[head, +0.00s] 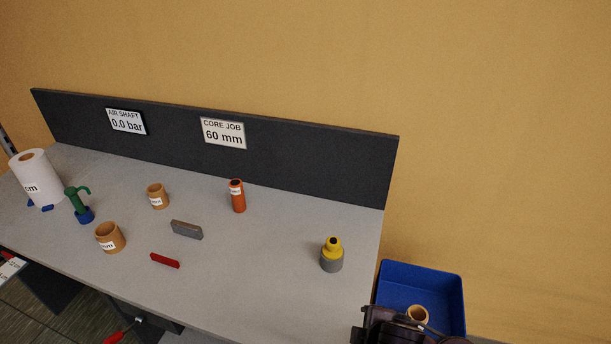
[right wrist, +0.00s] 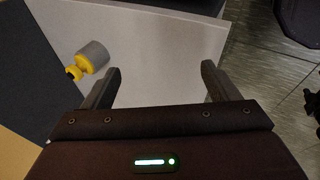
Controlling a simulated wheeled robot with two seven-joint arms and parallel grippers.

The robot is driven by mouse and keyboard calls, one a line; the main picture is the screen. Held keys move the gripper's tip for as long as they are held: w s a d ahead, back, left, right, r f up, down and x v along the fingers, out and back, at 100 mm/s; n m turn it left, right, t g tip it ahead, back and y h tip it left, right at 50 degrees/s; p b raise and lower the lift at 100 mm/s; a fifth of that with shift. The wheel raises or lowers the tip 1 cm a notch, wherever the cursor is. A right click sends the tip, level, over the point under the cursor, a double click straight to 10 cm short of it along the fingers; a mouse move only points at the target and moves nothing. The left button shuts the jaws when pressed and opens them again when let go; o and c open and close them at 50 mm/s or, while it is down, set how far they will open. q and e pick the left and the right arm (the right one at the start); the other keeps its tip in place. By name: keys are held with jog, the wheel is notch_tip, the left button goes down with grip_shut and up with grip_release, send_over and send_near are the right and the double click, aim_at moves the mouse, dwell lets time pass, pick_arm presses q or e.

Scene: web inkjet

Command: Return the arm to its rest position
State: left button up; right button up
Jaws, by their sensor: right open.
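My right arm with its gripper shows in part at the bottom right of the head view, in front of the blue bin (head: 450,290). In the right wrist view the right gripper (right wrist: 160,78) has its two fingers wide apart with nothing between them. The grey table (right wrist: 165,30) lies beyond the fingers, with a yellow and grey fitting (right wrist: 93,55) to the left of them. That fitting also stands upright near the table's right end in the head view (head: 331,257).
On the table (head: 270,270) are a white roll (head: 35,180), a green and blue tool (head: 80,205), two cardboard cores (head: 157,196) (head: 111,238), an orange cylinder (head: 237,196), a grey block (head: 186,230) and a red bar (head: 165,261). A core (head: 417,314) is in the bin. A dark panel (head: 300,165) backs the table.

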jog(key=s+d+r+m+g, duration=0.35)
jog(key=s+d+m, duration=0.45)
jog(key=m, duration=0.6)
jog(key=s+f+b, duration=0.2)
jog(key=f+b, duration=0.1)
jog(key=f, duration=1.6)
jog(key=s+f+b, duration=0.2)
jog(key=f+b, duration=0.1)
jog(key=f, duration=1.5)
jog(key=s+d+f+g+h+b, duration=0.1)
jog(key=s+f+b, duration=0.3)
jog(key=s+f, duration=1.4)
notch_tip(320, 180, down, 2)
jog(key=shift+s+d+f, duration=0.1)
jog(key=shift+s+d, duration=0.05)
jog(key=shift+d, duration=0.7)
jog(key=shift+g, duration=0.25)
